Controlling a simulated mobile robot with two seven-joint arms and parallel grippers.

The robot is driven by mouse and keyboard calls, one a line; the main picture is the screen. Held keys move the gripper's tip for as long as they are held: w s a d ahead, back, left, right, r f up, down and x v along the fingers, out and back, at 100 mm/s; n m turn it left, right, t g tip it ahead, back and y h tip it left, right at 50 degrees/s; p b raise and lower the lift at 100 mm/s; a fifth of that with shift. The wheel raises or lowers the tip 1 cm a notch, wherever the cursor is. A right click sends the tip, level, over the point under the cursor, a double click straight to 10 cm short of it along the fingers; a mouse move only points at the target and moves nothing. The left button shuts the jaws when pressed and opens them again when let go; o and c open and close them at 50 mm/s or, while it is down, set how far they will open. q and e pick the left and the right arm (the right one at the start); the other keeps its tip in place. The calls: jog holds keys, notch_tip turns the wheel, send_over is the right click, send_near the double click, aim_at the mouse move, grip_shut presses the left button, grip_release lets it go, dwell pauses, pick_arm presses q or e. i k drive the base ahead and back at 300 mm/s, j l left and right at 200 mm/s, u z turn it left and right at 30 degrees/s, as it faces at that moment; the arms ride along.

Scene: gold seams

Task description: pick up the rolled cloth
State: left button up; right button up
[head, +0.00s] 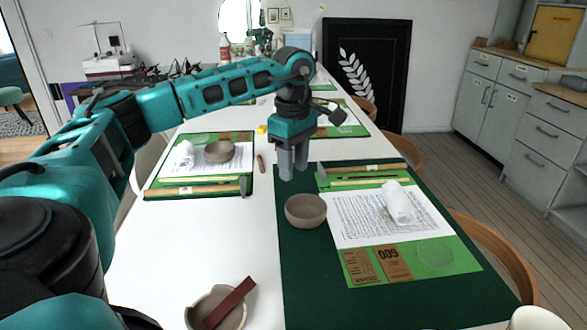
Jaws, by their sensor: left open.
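A white rolled cloth (397,204) lies on the printed sheet (365,226) on the near right green mat (458,262). A similar white bundle (183,156) lies on the left mat; I cannot tell exactly what it is. My left gripper (292,175) points down, open and empty, above the dark green runner (300,265). It is left of and beyond the rolled cloth, apart from it, behind a grey-brown bowl (305,211). My right gripper does not show.
A wooden-handled tool (365,169) lies along the right mat's far edge. Brown cards (393,261) and a clear disc (436,256) lie at its near edge. A bowl with a red bar (230,303) stands at the front. Chairs (500,255) stand along the table's right side.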

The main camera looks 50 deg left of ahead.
aim_at(399, 204)
jog(key=k+l, duration=0.35)
jog(key=l, duration=0.15)
jog(key=k+l, duration=0.4)
jog(key=l, duration=0.1)
